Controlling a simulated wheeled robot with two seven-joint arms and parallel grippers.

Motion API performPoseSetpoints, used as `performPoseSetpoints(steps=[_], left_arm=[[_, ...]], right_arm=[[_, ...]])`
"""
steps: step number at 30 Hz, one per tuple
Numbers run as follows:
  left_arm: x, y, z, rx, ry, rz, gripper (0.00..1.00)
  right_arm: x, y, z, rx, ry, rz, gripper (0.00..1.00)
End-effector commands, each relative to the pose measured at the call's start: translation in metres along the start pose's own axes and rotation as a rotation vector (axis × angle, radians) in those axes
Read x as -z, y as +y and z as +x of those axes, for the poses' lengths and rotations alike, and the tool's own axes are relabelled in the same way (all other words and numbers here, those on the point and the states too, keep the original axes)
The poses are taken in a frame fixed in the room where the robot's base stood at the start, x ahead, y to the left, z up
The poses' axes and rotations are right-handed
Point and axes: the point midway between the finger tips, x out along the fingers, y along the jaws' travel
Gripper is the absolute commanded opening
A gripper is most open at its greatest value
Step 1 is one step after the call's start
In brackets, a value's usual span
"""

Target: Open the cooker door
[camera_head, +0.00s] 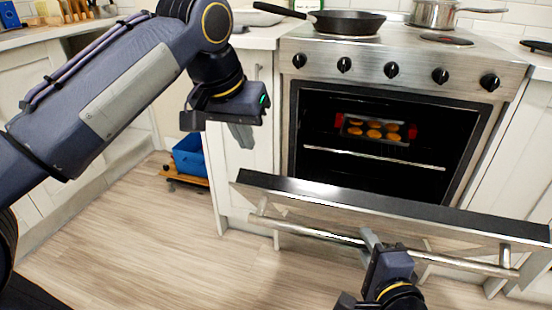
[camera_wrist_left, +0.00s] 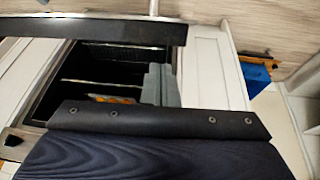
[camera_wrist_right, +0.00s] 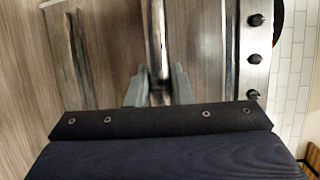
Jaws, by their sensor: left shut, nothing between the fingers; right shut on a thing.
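The cooker (camera_head: 330,60) stands against the back wall. Its door (camera_head: 390,214) is tilted down and outward, with the dark oven interior showing behind it. The door's metal bar handle (camera_head: 325,236) runs along its outer side. My right gripper (camera_head: 372,240) is shut on the handle near its middle; in the right wrist view its fingers (camera_wrist_right: 160,85) sit on either side of the bar. My left gripper (camera_head: 241,133) is shut and empty, left of the oven opening and above the door's left end. The left wrist view shows its fingers (camera_wrist_left: 160,85) together in front of the oven.
Inside the oven, a tray of round baked items (camera_head: 374,130) sits between red mitt-like ends. A black pan (camera_head: 345,22) and a steel pot (camera_head: 435,13) stand on the cooktop. White cabinets flank the cooker.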

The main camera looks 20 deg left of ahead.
Motion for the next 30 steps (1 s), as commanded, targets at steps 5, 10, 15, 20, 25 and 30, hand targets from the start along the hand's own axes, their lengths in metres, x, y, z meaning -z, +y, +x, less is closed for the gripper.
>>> performPoseSetpoints(steps=[5,10,15,20,25,30], left_arm=[[0.036,0.030,-0.020,0.054,-0.001,-0.008,0.00],[0.048,0.044,-0.030,0.081,-0.001,-0.024,0.00],[0.051,0.046,-0.025,0.090,-0.002,-0.031,0.00],[0.050,0.043,0.002,0.090,-0.005,-0.030,0.00],[0.050,0.040,0.039,0.090,-0.005,-0.032,0.00],[0.047,0.037,0.070,0.087,-0.002,-0.031,0.00]], right_arm=[[0.002,0.006,0.001,-0.016,0.003,0.008,0.00],[0.002,0.006,0.001,-0.016,0.003,0.008,0.00],[0.002,0.006,0.001,-0.016,0.003,0.008,0.00],[0.002,0.006,0.001,-0.016,0.003,0.008,0.00],[0.002,0.006,0.001,-0.016,0.004,0.008,0.00],[0.002,0.006,0.001,-0.016,0.004,0.008,0.00]])
